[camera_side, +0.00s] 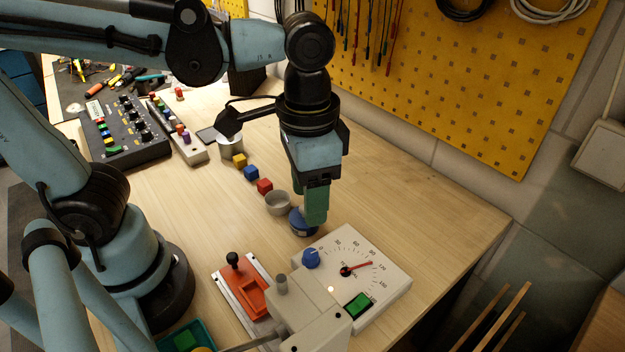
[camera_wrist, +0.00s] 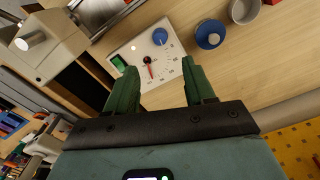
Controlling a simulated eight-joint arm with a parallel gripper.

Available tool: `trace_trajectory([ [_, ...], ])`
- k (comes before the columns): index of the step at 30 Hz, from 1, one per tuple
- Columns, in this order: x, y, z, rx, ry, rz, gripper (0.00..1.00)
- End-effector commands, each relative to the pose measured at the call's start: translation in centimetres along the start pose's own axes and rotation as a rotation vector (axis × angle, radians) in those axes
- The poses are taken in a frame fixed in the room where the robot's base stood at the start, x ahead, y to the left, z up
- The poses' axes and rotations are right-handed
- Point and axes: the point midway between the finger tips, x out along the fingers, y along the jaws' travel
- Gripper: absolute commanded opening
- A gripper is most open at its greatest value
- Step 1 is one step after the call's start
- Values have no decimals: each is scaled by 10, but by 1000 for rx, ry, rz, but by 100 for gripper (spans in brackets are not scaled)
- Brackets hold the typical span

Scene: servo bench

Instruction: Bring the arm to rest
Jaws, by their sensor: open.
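My gripper (camera_side: 315,218) points down over the bench in the side view, with green fingers. In the wrist view its two fingers (camera_wrist: 158,66) stand apart with nothing between them. The fingertips partly cover a round blue item (camera_side: 300,226) in the side view; whether they touch it, I cannot tell there. In the wrist view that blue item (camera_wrist: 209,34) lies clear to the right of the fingers. My arm reaches over from the upper left, bent down at the wrist.
A white dial box (camera_side: 385,285) with a blue knob, red needle and green button stands in front. A grey cup (camera_side: 277,203) and red (camera_side: 265,186), blue (camera_side: 251,172) and yellow (camera_side: 240,160) cubes lie left of my gripper. A yellow pegboard (camera_side: 450,90) rises behind. Bench space at right is clear.

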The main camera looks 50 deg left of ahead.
Motion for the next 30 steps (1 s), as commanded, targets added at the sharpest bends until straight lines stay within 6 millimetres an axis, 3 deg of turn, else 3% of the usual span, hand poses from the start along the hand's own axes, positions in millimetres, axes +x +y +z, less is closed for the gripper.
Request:
trace_trajectory([
  [5,6,-28,-3,-82,121,5,54],
  [12,16,-101,-3,-278,446,-51,54],
  [15,17,-122,0,-329,541,-87,54],
  [20,16,-136,2,-362,609,-117,54],
  [30,16,-136,2,-361,612,-118,54],
])
